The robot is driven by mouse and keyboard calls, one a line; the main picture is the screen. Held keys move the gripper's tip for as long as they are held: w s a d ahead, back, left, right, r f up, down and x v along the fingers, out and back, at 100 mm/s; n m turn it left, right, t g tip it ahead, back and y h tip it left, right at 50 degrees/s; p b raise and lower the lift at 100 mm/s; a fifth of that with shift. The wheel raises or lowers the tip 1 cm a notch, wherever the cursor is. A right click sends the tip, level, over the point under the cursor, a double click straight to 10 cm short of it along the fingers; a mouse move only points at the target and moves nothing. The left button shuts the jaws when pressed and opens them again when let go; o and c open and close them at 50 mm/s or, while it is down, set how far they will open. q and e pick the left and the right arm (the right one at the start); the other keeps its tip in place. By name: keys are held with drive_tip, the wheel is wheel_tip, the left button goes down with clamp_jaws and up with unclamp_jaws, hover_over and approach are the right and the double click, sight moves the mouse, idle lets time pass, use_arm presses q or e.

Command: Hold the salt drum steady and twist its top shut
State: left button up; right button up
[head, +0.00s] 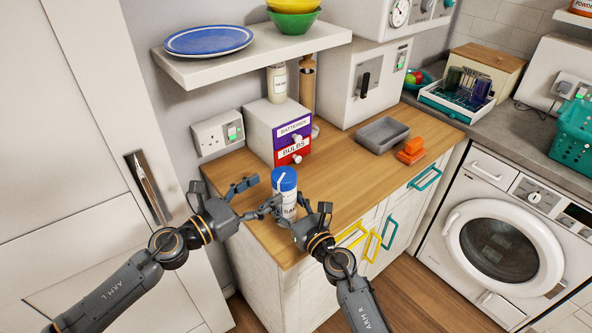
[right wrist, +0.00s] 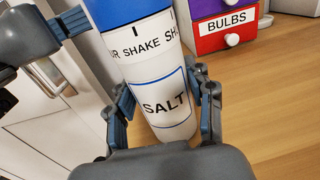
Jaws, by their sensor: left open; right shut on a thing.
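The salt drum (head: 289,208) is a white cylinder with a blue top (head: 284,179), standing upright near the front edge of the wooden counter. A white mark runs across the top. My right gripper (head: 299,212) is shut on the drum's body, low down. In the right wrist view, its fingers (right wrist: 163,108) flank the drum's SALT label (right wrist: 165,104), below a band reading SHAKE. My left gripper (head: 260,194) is open, just left of the drum, its fingers spread beside the blue top. Part of it shows at the upper left of the right wrist view (right wrist: 62,25).
A small drawer box (head: 262,125) labelled BATTERIES and BULBS stands behind the drum. A grey tray (head: 382,134) and an orange item (head: 411,151) lie to the right. A shelf (head: 250,55) hangs above. The counter between drum and tray is clear.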

use_arm(q)
drive_tip(key=x, duration=1)
drive_tip(key=shift+d, duration=0.15)
drive_tip(key=shift+w, duration=0.15)
drive_tip(key=c, duration=1.1)
drive_tip(key=shift+c, duration=0.7)
